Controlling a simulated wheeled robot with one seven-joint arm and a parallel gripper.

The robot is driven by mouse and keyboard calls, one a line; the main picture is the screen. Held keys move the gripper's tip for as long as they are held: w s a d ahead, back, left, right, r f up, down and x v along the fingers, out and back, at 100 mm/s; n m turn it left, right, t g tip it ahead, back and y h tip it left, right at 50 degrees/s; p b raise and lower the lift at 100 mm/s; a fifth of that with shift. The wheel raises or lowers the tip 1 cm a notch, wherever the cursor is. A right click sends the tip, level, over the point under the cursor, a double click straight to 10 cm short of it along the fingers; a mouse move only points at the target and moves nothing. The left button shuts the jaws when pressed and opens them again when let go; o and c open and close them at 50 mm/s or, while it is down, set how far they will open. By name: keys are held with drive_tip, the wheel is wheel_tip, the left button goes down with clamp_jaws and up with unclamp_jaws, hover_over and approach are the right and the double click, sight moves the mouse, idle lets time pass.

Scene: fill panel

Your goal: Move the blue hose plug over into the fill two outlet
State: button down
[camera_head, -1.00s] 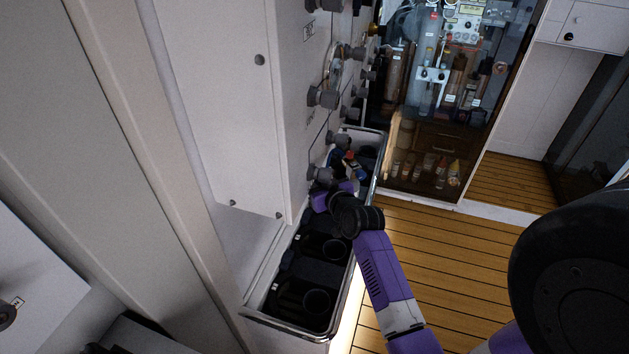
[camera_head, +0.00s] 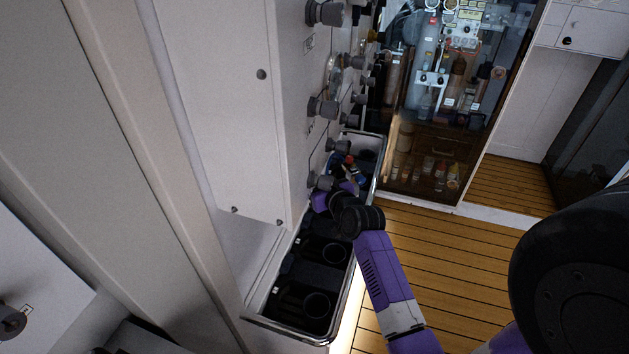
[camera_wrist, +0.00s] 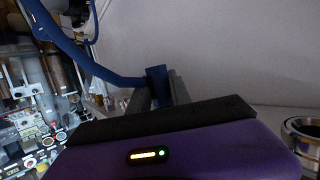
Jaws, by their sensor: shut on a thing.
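The blue hose plug (camera_wrist: 156,80) is between the fingers of my gripper (camera_wrist: 163,92) in the wrist view, and the gripper is shut on it. Its blue hose (camera_wrist: 75,50) runs from the plug to the upper left. A round metal outlet fitting (camera_wrist: 304,132) shows at the right edge of the wrist view, apart from the plug; I cannot tell its label. In the head view my gripper is beside the panel (camera_head: 300,130), low over the trough, and my wrist mostly hides the plug. Which panel fitting is fill two cannot be read.
Several grey knobs or fittings (camera_head: 322,106) stick out from the panel. The metal-rimmed trough (camera_head: 352,285) below holds dark cup-like holders. A glass-front cabinet (camera_head: 440,120) with bottles stands behind. The wooden floor (camera_head: 440,250) at right is clear.

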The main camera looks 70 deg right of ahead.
drive_tip(key=shift+r, duration=0.2)
drive_tip(key=c, duration=1.1)
unclamp_jaws()
drive_tip(key=b+v, duration=0.1)
drive_tip(key=v, duration=0.6)
drive_tip(key=shift+s+a, duration=0.25)
drive_tip(key=shift+s, duration=0.05)
drive_tip(key=shift+r, duration=0.1)
